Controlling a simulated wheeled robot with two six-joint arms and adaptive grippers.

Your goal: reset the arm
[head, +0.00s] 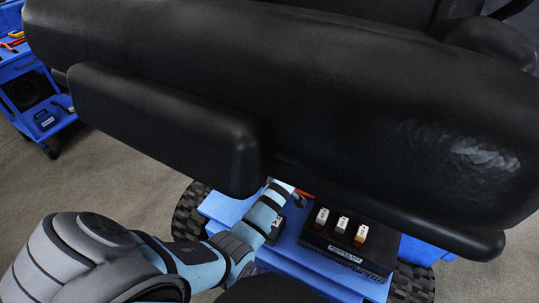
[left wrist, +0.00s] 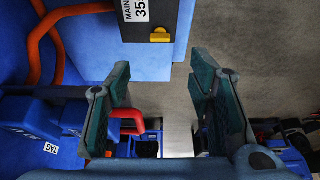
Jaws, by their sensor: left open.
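My left arm comes in from the lower left in the head view and reaches toward a blue cart (head: 305,268). Its hand end goes under a large black padded shape, so the fingertips are hidden there. In the left wrist view my left gripper (left wrist: 163,98) is open, with two dark teal fingers apart and nothing between them. My right gripper is in neither view.
The large black padded shape (head: 280,80) blocks much of the head view. A black holder (head: 335,255) with several small blocks (head: 342,226) stands on the blue cart. Another blue cart (head: 40,100) is at far left. Orange hoses (left wrist: 36,60) run along the left in the wrist view.

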